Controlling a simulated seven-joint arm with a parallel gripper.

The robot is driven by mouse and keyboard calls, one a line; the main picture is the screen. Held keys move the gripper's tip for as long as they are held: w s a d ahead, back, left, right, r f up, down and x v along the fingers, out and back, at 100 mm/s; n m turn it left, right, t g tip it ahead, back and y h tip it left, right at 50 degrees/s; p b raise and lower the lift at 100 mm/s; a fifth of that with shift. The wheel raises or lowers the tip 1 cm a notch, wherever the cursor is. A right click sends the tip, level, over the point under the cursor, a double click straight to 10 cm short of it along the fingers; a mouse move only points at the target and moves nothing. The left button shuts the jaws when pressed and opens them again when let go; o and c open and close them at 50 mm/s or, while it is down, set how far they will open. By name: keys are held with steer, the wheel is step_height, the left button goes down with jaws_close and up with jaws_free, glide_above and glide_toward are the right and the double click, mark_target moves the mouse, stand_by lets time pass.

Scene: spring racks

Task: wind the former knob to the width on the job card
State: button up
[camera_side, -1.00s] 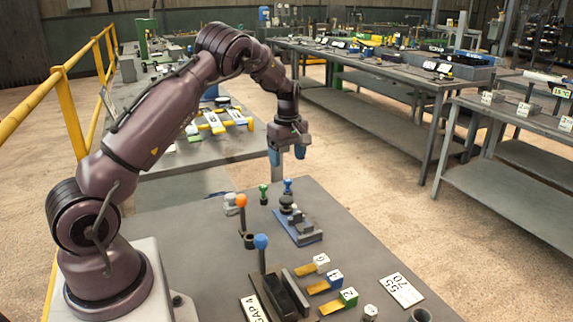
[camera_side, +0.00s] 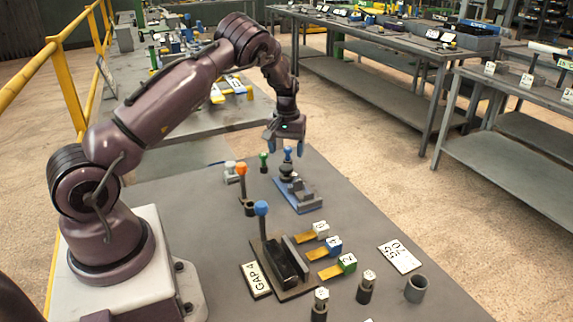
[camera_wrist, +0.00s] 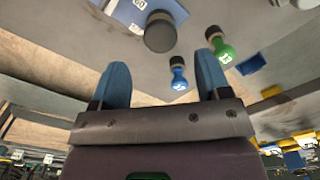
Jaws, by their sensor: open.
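A small fixture with a blue base (camera_side: 309,208) stands on the near bench, with grey blocks and a dark round knob (camera_side: 287,171) at its far end. The knob also shows at the top of the wrist view (camera_wrist: 160,33). My gripper (camera_side: 287,148) is open and empty, fingers pointing down, above the bench close to the knob and apart from it; its two blue fingers also show in the wrist view (camera_wrist: 162,64). A white card reading GAP 4 (camera_side: 256,281) lies beside a black block fixture (camera_side: 282,262). Another white card (camera_side: 399,257) bears blurred figures.
Blue (camera_wrist: 179,74) and green (camera_wrist: 222,50) bottle-shaped pegs stand close to the knob. An orange-topped lever (camera_side: 241,170) and a blue-topped lever (camera_side: 261,208) rise nearer my base. Numbered tabs (camera_side: 333,245) and dark cylinders lie nearer the camera.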

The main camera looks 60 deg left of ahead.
mark_target(286, 167)
steer(key=shift+f, duration=2.75)
steer(key=c, duration=0.9)
